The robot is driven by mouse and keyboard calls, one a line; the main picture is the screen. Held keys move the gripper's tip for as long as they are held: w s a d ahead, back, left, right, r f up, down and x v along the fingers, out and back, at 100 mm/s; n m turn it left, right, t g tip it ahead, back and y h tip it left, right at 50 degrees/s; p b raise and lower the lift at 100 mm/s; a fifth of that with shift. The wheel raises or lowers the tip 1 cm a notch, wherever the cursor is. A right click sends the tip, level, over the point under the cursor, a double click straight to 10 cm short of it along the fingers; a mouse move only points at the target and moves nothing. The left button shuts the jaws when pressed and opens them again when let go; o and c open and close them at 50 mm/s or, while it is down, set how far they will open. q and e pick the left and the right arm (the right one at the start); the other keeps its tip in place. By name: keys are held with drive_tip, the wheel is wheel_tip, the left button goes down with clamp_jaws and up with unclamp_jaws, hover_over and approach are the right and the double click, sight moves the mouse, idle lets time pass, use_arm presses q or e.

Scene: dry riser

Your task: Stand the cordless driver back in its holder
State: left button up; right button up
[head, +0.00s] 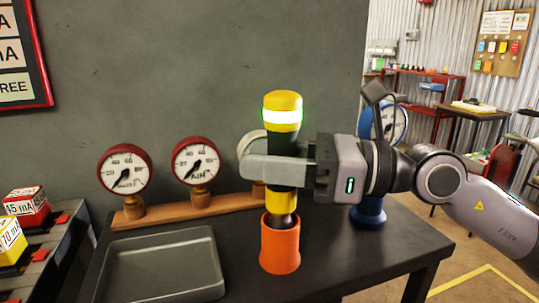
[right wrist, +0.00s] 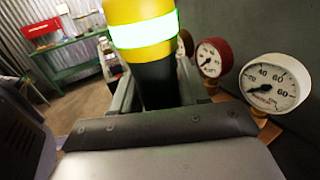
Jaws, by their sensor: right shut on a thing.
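The cordless driver (head: 283,201) is a yellow and black upright cylinder with a glowing pale green band near its top. My right gripper (head: 280,169) is shut around its black middle. The holder (head: 280,246) is an orange cup standing on the dark table. The driver is upright, and its lower end is at the cup's mouth; how far it reaches inside is hidden by the cup wall. In the right wrist view the driver (right wrist: 143,40) stands between the fingers. My left gripper is not in view.
Red-rimmed gauges (head: 125,169) stand on a wooden rack (head: 150,213) behind. An empty grey tray (head: 165,262) lies left of the holder. A blue gauge (head: 370,205) stands behind my right arm.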

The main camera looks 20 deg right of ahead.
drive_tip(key=shift+f, duration=0.1)
idle(0.5)
drive_tip(key=shift+f+b, duration=0.55)
drive_tip(key=shift+f, duration=0.05)
drive_tip(key=shift+s+d+f+b, duration=0.1)
drive_tip(key=shift+s+f+b, duration=0.1)
drive_tip(key=shift+f+b, duration=0.35)
drive_tip(key=o, duration=1.2)
drive_tip(key=shift+c, duration=0.2)
drive_tip(key=shift+o, duration=0.4)
drive_tip(key=shift+f, duration=0.1)
